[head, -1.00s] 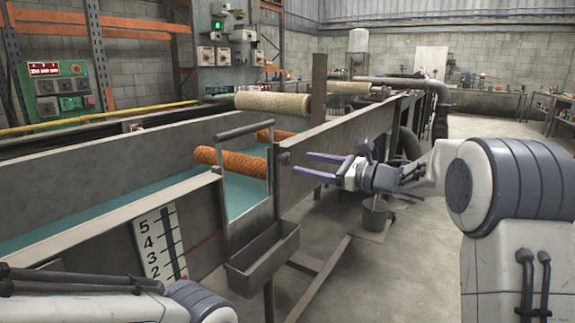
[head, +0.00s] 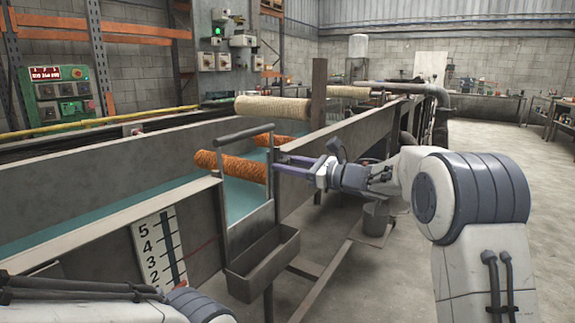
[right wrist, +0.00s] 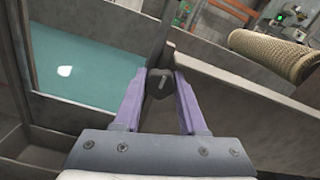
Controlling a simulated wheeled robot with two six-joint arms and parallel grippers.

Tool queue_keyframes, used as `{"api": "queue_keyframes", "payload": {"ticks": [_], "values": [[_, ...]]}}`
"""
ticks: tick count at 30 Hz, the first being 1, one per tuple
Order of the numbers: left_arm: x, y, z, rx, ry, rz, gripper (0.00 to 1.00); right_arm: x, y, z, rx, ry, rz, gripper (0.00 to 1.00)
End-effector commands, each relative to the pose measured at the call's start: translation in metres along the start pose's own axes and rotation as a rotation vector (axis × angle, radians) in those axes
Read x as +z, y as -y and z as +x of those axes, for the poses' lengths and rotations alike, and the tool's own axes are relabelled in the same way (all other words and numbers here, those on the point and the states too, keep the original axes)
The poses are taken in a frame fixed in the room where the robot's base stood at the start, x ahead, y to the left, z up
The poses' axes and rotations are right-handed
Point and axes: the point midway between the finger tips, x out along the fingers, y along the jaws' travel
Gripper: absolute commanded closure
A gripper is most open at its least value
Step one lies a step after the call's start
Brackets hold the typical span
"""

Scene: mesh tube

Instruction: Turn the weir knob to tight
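The weir knob (right wrist: 160,84) is a small dark knob with a pale mark line on its face, on the post beside the weir gate in the right wrist view. My right gripper (head: 276,163) is open, its two purple fingers pointing left at the post. In the right wrist view its fingertips lie on either side of the knob, with little gap; I cannot tell if they touch it. In the head view the fingers mostly hide the knob. The weir gate (head: 243,133) has a grey top handle. My left gripper is out of view.
A grey trough (head: 262,265) hangs below the gate, near a number scale (head: 160,250). Orange rollers (head: 230,166) and a cream roller (head: 272,107) cross the channel. A bucket (head: 375,219) stands below my right arm. Open floor lies right.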

Motion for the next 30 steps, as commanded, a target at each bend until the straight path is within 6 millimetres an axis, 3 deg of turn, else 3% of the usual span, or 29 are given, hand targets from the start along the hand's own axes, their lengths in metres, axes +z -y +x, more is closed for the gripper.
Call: {"api": "queue_keyframes", "payload": {"ticks": [11, 30], "values": [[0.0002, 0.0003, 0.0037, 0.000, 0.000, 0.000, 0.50, -0.0009, -0.0002, -0.0007, 0.000, 0.000, 0.078, 1.00], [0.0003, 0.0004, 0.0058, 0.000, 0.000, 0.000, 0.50, -0.0004, 0.0004, -0.0010, 0.000, -0.002, 0.515, 1.00]]}}
